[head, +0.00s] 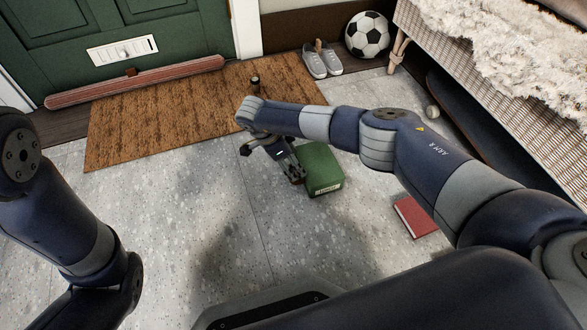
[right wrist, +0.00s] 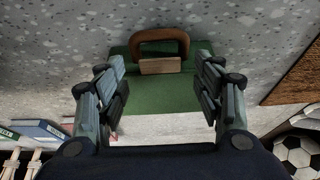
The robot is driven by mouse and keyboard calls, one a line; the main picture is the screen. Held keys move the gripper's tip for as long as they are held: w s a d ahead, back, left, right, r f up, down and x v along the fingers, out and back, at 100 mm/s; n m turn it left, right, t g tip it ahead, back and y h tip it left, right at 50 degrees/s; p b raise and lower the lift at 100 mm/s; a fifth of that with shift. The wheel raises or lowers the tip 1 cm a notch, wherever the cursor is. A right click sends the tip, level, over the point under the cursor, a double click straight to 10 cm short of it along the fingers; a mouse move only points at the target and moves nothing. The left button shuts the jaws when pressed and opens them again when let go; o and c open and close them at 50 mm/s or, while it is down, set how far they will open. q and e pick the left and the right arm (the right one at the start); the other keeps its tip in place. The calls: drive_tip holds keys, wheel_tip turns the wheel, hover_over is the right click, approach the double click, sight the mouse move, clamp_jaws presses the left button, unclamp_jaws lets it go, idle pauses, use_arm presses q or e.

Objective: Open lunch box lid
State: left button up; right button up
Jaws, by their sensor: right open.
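The lunch box (head: 323,168) is a green box on the grey floor, with a pale label low on its near side. In the right wrist view the green box (right wrist: 160,100) shows a brown handle (right wrist: 183,45) and a tan latch-like piece (right wrist: 160,66) below it. My right gripper (head: 296,172) is at the left side of the box, partly hidden by its own arm. In the wrist view its open fingers (right wrist: 160,76) stand on either side of the handle and latch, with nothing between them held. My left arm shows at the left, but its gripper is out of view.
A brown doormat (head: 180,120) lies before the green door (head: 60,40), with a small dark object (head: 255,82) on it. Grey shoes (head: 322,62), a football (head: 367,36) and a wicker bench (head: 480,80) stand behind. A red book (head: 415,216) lies right of the box.

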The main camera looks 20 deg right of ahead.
drive_tip(key=shift+x, duration=0.8)
